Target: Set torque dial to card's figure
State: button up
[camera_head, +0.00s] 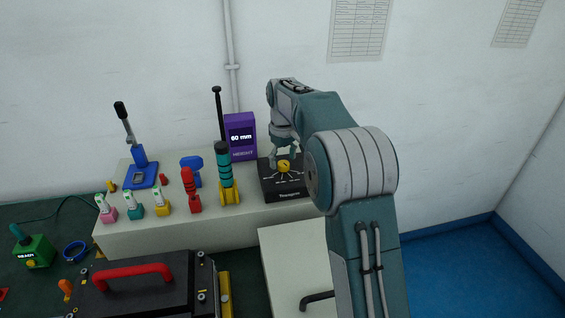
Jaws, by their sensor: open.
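The torque unit is a black box (287,187) with small white print on its front, at the right end of the pale bench top. A yellow dial (284,166) sits on its upper face, with marks around it that are too small to read. My gripper (285,162) points down over the box, its open fingers around or right beside the yellow dial; I cannot tell whether they touch it. A purple stand (240,137) behind shows "60 mm" and "HEIGHT". I see no card with a readable torque figure.
A yellow-based tool with a teal handle (224,165) stands just left of the box. Further left are a red tool (190,190), a blue lever press (141,172) and several small bottles. A black case (140,292) with a red handle is in front.

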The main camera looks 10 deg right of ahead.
aim_at(283, 163)
notch_tip(283, 163, up, 11)
dwell(0.3)
jog(key=shift+a, duration=0.1)
jog(key=s+r+m+t, duration=0.1)
jog(key=s+r, duration=0.2)
jog(key=s, duration=0.6)
jog(key=s+r+m+t, duration=0.2)
jog(key=s+r, duration=0.1)
jog(key=s, duration=0.6)
jog(key=s+f+m+t, duration=0.1)
jog(key=s+f, duration=0.4)
jog(key=s, duration=0.4)
jog(key=s+f+m+t, duration=0.1)
jog(key=s+f, duration=0.4)
jog(key=s, duration=0.5)
jog(key=shift+t, duration=0.3)
